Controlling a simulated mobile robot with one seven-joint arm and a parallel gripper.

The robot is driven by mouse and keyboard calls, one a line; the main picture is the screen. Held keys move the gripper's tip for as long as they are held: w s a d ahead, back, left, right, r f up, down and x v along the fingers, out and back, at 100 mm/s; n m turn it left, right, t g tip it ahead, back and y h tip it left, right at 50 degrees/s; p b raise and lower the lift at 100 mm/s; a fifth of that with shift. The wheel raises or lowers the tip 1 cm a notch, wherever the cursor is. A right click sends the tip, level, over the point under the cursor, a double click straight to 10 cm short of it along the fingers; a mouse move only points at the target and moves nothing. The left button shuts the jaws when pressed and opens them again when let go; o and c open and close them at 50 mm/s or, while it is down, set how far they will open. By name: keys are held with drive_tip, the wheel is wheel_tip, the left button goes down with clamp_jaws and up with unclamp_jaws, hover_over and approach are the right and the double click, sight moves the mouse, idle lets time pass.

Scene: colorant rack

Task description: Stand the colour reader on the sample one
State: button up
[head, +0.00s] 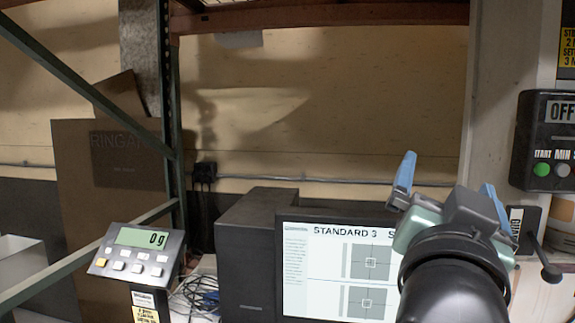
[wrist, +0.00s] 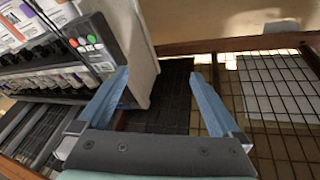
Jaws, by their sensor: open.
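My gripper (head: 448,184) is raised at the right of the head view, in front of the right part of a screen. Its two blue fingers are spread wide apart with nothing between them. The wrist view also shows my gripper (wrist: 161,76) open and empty, facing a grey post and wire mesh. I cannot make out the colour reader or any sample in either view. The screen (head: 335,302) shows "STANDARD 3" and grey squares with cross marks; its right side is hidden behind my arm.
A scale display (head: 135,252) reading 0 g stands at lower left. A dark box (head: 250,262) stands beside the screen. A button panel (head: 552,140) is at right and shows in the wrist view (wrist: 92,48). Wire mesh decking (wrist: 280,105) lies right of the fingers there.

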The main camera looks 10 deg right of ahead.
drive_tip(key=s+a+r+n+t+y, duration=0.3)
drive_tip(key=a, duration=0.4)
drive_tip(key=s+a+r+n+t+y, duration=0.3)
drive_tip(key=a+n+y, duration=0.1)
drive_tip(key=a, duration=0.3)
drive_tip(key=s+a+r+n+t+y, duration=0.3)
drive_tip(key=a+t+y, duration=0.1)
drive_tip(key=a, duration=0.3)
drive_tip(key=shift+n, duration=0.4)
